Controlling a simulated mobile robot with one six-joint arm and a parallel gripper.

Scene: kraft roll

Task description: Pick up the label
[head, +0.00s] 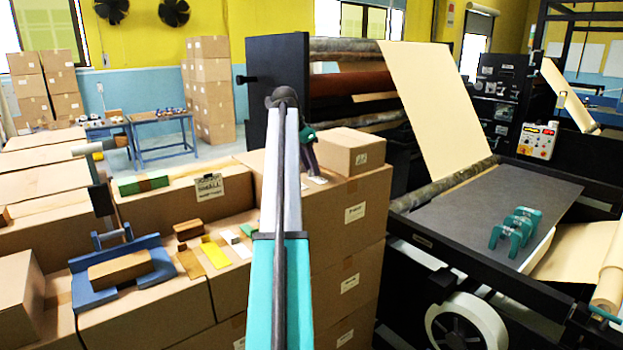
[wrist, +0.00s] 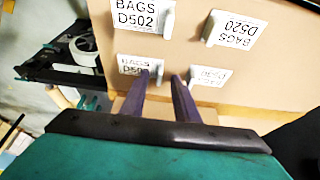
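In the wrist view several white labels lie on a brown cardboard surface (wrist: 190,50). A "BAGS D502" label (wrist: 143,17) is at the top, and a "BAGS D520" label (wrist: 236,28) is upside down to its right. Lower down are another "BAGS" label (wrist: 138,66), partly covered by a finger, and an upside-down label (wrist: 210,76). I cannot tell which one the task means. My gripper (wrist: 160,77) is open, its two dark fingers apart between the lower labels, with nothing seen between them. In the head view my gripper (head: 309,150) is over the carton stack (head: 318,225), mostly hidden by my arm.
A black roll machine (head: 440,240) with kraft paper (head: 435,105) stands right of the cartons. A smaller box (head: 350,150) sits on the stack beside my gripper. A blue frame (head: 160,262), wooden blocks and a "SMALL" sign (head: 209,186) occupy the cartons at left.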

